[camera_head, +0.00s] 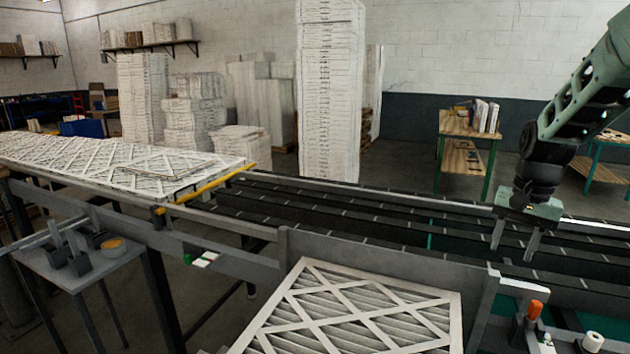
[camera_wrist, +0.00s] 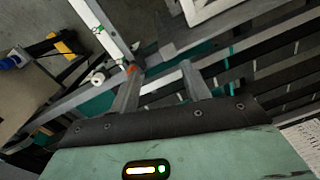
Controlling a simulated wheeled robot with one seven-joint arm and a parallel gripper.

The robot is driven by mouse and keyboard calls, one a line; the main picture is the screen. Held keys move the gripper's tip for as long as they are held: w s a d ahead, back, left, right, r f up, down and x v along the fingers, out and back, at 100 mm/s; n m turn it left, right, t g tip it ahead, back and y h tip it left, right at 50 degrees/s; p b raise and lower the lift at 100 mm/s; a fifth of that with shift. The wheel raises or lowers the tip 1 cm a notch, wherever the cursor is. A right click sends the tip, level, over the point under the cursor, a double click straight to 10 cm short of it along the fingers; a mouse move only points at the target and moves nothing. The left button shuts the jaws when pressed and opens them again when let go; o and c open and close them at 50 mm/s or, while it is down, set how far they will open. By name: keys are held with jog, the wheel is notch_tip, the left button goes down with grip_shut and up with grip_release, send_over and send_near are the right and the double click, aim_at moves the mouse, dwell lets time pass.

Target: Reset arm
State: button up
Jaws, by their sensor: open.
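My gripper (camera_head: 515,240) hangs at the right side of the head view, pointing down above the right part of the dark conveyor (camera_head: 400,222). Its two fingers are apart, with nothing between them. In the wrist view my gripper (camera_wrist: 160,88) shows both fingers spread and empty over the conveyor's frame. A white-framed pleated filter (camera_head: 350,318) lies at the bottom centre of the head view, to the left of my gripper and apart from it. A corner of a white frame (camera_wrist: 205,8) shows at the top of the wrist view.
More filters (camera_head: 100,165) lie on the line at the left. Tall stacks of filters (camera_head: 330,90) stand behind the conveyor. An orange-topped item (camera_head: 535,310) and a white roll (camera_head: 592,341) are on the bench below my gripper. A wooden table (camera_head: 468,130) stands at the back right.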

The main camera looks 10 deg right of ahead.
jog(key=s+a+f+n+b, duration=0.1)
jog(key=s+a+n, duration=0.3)
jog(key=a, duration=0.8)
jog(key=s+a+n, duration=0.4)
jog(key=a+n, duration=0.1)
jog(key=a, duration=0.7)
jog(key=s+a+f+n, duration=0.1)
jog(key=s+a+n, duration=0.3)
jog(key=s, duration=0.4)
jog(key=s+a+f+n+b, duration=0.1)
jog(key=s+a+n, duration=0.3)
jog(key=s, duration=0.4)
jog(key=shift+s+a+f+b, duration=0.25)
jog(key=shift+a+f, duration=0.2)
jog(key=shift+a, duration=0.35)
